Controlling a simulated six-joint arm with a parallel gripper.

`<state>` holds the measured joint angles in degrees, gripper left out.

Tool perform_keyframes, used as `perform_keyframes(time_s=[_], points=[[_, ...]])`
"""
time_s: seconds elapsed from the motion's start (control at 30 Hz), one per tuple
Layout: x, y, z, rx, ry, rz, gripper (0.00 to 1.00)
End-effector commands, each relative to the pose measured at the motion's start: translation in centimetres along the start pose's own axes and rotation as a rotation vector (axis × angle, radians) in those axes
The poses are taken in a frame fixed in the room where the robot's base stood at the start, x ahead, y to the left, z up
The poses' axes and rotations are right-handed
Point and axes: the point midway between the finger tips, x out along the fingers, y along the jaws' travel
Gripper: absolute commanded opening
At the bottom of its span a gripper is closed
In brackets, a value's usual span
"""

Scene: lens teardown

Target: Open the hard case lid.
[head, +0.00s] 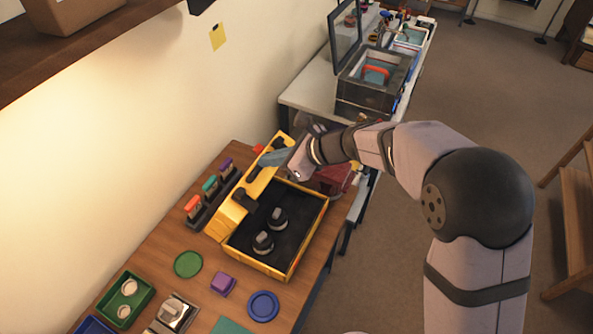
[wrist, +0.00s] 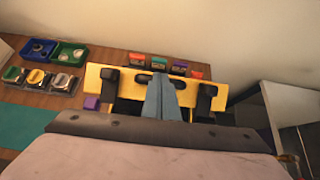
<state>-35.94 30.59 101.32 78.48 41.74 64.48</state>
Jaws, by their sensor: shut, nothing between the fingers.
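The yellow hard case (head: 262,267) sits on the wooden table with its lid (head: 226,221) raised on the wall side. Its dark lined inside shows, with two dark round pieces with pale rims (head: 263,243) in it. My gripper (head: 268,159) is at the far part of the lid, fingers shut and empty. In the wrist view, the shut blue-grey fingers (wrist: 160,88) lie over the middle of the yellow lid (wrist: 132,92), between two black latches (wrist: 205,98). Whether the fingers touch the lid is unclear. My gripper's body hides the rest of the case there.
A dark rack with orange, teal and purple handled items (head: 210,186) stands between lid and wall. Green disc (head: 188,264), purple block (head: 223,284), blue dish (head: 263,305) and green tray (head: 123,301) lie nearer. A white bench (head: 310,92) with a metal box stands beyond.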

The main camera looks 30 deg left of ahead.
Motion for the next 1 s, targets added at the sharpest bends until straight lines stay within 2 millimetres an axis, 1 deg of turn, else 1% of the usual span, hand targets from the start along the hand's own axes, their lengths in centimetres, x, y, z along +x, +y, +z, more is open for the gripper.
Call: perform_keyframes(time_s=[0.03, 0.1, 0.37, 0.4, 0.67, 0.8, 1.0], points=[[0.7, 0.1, 1.7, -0.003, 0.001, 0.004, 0.00], [1.6, 0.1, 2.8, -0.003, 0.001, 0.004, 0.00], [4.4, -0.1, 5.6, -0.001, 0.001, 0.002, 0.00], [4.8, -0.1, 6.2, -0.006, 0.016, 0.001, 0.00], [7.6, -0.2, 8.3, -0.008, 0.137, 0.003, 0.00], [8.8, -0.2, 9.0, -0.002, 0.133, 0.003, 0.00], [10.0, -0.2, 9.7, 0.000, 0.133, 0.003, 0.00]])
